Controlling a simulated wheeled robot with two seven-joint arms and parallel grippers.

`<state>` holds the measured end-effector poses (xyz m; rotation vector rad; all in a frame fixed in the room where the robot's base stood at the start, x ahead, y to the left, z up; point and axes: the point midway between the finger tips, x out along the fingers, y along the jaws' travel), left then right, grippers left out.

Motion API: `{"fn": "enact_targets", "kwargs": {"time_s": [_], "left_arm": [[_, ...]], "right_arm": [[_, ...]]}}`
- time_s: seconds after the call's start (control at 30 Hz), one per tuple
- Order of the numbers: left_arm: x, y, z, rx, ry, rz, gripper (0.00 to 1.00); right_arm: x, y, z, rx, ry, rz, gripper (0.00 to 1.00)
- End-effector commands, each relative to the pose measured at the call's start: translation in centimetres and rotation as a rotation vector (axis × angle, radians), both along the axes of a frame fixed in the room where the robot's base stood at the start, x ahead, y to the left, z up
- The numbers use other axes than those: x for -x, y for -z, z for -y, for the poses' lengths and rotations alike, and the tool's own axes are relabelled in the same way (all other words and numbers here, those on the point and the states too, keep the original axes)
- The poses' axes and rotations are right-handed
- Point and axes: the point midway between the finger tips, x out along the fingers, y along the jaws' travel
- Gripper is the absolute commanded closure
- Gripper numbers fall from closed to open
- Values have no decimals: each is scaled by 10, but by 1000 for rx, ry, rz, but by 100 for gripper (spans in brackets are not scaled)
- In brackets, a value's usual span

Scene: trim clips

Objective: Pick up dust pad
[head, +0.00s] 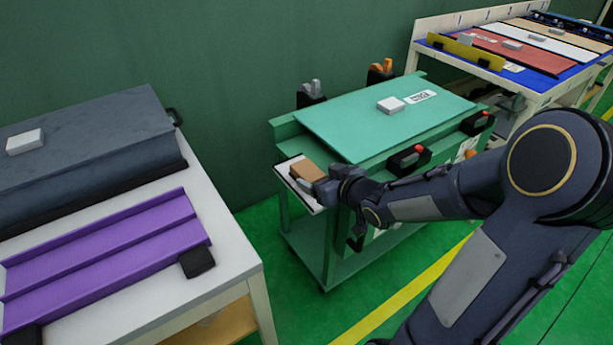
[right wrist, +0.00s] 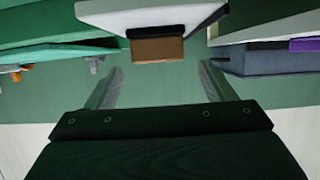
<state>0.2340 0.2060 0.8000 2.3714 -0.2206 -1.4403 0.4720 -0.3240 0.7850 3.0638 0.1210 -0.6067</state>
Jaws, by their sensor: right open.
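A tan block with a dark side, which looks like the dust pad (head: 308,171), lies on a small white tray (head: 291,178) at the left end of the green cart. In the right wrist view, the dust pad (right wrist: 157,49) shows brown with a black strip, against the white tray (right wrist: 130,20). My right gripper (head: 323,186) is close beside the pad at its near right side. In the wrist view, my right gripper (right wrist: 161,72) has its fingers spread apart with nothing between them. The pad lies just beyond the fingertips, roughly centred. My left gripper is not in view.
The green cart (head: 345,124) carries a green panel with a grey-white block (head: 391,104). Black clamps (head: 409,159) line its near edge. A white table (head: 228,262) with a purple trim piece (head: 105,250) stands left. Another workbench (head: 540,82) stands back right.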

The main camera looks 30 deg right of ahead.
Motion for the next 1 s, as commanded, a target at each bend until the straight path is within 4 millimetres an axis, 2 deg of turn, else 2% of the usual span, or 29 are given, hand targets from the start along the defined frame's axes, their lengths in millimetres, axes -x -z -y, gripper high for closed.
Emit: {"fn": "enact_targets", "kwargs": {"time_s": [0.27, 0.4, 0.7, 1.0], "left_arm": [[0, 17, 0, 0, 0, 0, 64], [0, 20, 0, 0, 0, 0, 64], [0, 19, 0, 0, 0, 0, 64], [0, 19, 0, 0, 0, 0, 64]], "right_arm": [[-34, 21, -2, -1, -3, -2, 24], [-49, 25, -3, 0, -1, 0, 24], [-52, 25, -3, 0, 0, -1, 25], [-52, 25, -3, 0, 1, -1, 64]]}}
